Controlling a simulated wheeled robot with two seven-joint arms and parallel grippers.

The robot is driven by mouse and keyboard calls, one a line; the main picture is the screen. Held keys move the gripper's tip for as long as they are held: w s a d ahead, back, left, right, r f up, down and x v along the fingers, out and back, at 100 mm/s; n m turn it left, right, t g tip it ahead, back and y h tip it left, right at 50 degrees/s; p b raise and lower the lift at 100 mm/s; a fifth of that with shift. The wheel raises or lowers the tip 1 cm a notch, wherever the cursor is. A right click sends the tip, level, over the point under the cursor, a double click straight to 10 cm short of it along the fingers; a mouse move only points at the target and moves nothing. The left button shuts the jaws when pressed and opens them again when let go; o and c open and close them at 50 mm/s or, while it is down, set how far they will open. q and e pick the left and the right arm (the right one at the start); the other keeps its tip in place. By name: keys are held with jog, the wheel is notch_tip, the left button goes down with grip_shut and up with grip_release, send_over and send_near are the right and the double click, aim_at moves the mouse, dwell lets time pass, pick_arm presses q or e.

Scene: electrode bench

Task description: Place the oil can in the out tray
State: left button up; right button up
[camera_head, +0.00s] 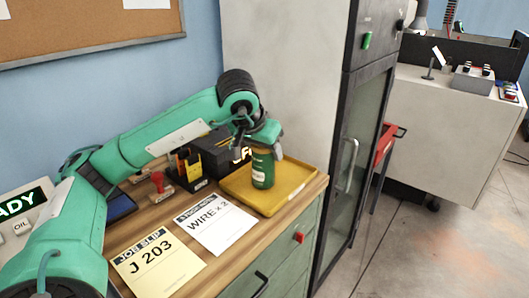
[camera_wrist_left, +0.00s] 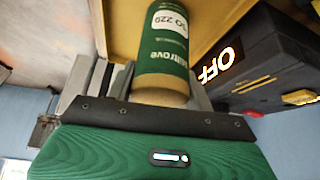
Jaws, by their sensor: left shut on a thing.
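The oil can (camera_head: 262,170) is a green cylinder with a pale label. It is upright over the yellow out tray (camera_head: 296,192). My left gripper (camera_head: 264,146) is shut on the can's upper part from above. In the left wrist view, the can (camera_wrist_left: 162,60) sits between the grey fingers, with the yellow tray (camera_wrist_left: 122,22) behind it. I cannot tell whether the can's base touches the tray floor. My right gripper is not in view.
A black box reading OFF (camera_wrist_left: 262,62) stands beside the tray. A black holder (camera_head: 190,172), a red-handled stamp (camera_head: 159,186), a WIRE x 2 card (camera_head: 215,222) and a J 203 slip (camera_head: 157,262) lie to the left. A grey cabinet (camera_head: 285,70) stands behind the bench.

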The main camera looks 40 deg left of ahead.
pick_arm(q)
jog(key=shift+f, duration=0.25)
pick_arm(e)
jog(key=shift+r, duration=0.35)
pick_arm(q)
jog(key=shift+f, duration=0.1)
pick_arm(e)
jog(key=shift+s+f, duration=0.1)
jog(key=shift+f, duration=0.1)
pick_arm(q)
jog(key=o, duration=1.3)
jog(key=shift+c, duration=0.2)
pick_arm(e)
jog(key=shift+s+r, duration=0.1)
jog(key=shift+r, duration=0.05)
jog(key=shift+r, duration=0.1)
pick_arm(q)
jog(key=p+v, duration=0.1)
jog(key=v, duration=1.1)
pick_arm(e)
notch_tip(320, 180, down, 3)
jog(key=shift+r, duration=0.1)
